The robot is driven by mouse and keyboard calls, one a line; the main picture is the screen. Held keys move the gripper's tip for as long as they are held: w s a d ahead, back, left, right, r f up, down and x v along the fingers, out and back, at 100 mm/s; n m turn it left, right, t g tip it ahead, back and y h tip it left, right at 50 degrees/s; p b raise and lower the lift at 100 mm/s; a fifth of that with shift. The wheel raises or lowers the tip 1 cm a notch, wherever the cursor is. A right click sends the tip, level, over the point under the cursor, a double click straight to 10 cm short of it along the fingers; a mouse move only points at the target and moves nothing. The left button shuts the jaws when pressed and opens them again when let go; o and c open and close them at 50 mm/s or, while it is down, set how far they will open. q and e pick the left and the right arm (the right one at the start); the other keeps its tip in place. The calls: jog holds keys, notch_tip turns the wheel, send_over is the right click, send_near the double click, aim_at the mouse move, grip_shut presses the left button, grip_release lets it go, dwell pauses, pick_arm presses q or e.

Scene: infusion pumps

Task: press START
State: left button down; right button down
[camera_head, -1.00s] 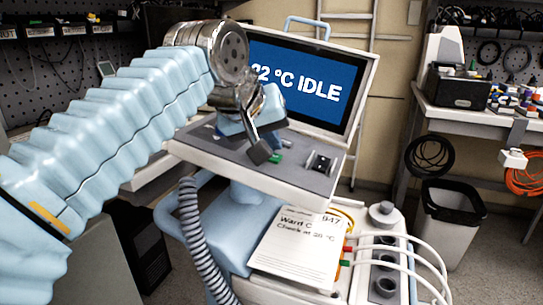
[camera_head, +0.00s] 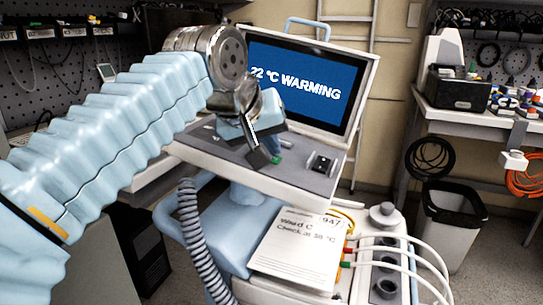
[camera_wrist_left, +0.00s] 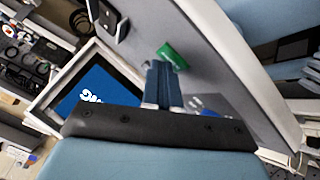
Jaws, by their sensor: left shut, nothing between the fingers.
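The green START button (camera_head: 277,160) is on the grey sloping panel (camera_head: 225,146) of the pump cart. It also shows in the wrist view (camera_wrist_left: 173,56), just beyond my fingertips. My left gripper (camera_head: 258,159) is shut and empty, with its tips low over the panel beside the green button; I cannot tell whether they touch it. Its closed fingers also show in the wrist view (camera_wrist_left: 162,74). The blue screen (camera_head: 297,82) reads "22 °C WARMING", its left end close behind my wrist. My right gripper is not in view.
A black switch on a pale plate (camera_head: 321,163) sits on the panel to the right. Below are a paper card (camera_head: 296,243), white hoses (camera_head: 428,262) and a grey corrugated hose (camera_head: 190,225). A bin (camera_head: 449,225) stands at right.

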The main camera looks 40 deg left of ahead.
aim_at(275, 161)
pick_arm(q)
jog(key=shift+d+r+p, duration=0.15)
jog(key=shift+r+p, duration=0.6)
jog(key=shift+p, duration=0.05)
jog(key=r+p, duration=0.2)
jog(key=r, duration=0.1)
jog(key=shift+w+d+p, duration=0.15)
jog(key=shift+d+p, duration=0.05)
jog(key=shift+p, duration=0.1)
jog(key=shift+d+r, duration=0.1)
jog(key=shift+r, duration=0.05)
jog(key=shift+d+r, duration=0.15)
jog(key=shift+r, duration=0.65)
